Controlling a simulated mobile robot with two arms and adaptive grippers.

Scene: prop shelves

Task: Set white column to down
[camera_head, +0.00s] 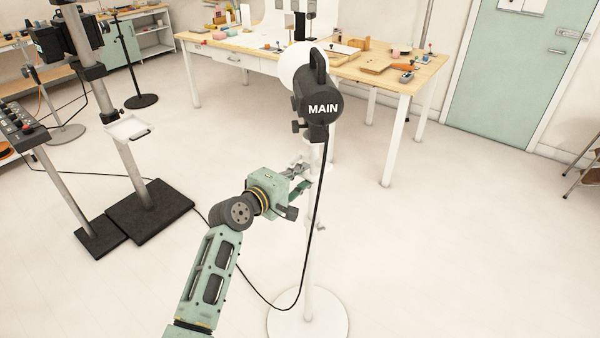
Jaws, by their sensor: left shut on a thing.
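The white column (311,235) stands upright on a round white base (280,322) in the middle of the camera_head view. A black lamp head marked MAIN (322,106) sits at its top, with a pale round front behind it. My left gripper (306,177) is at the column's upper part, below the lamp, and is shut on it. The gripper's fingers partly hide the column there, so the exact contact is hard to see. My right gripper is not in view.
A black cable (265,297) loops from the lamp to the floor on the left. Another stand with a black base (150,211) and a control panel (18,128) are at left. A wooden workbench (388,72) with several tools is behind.

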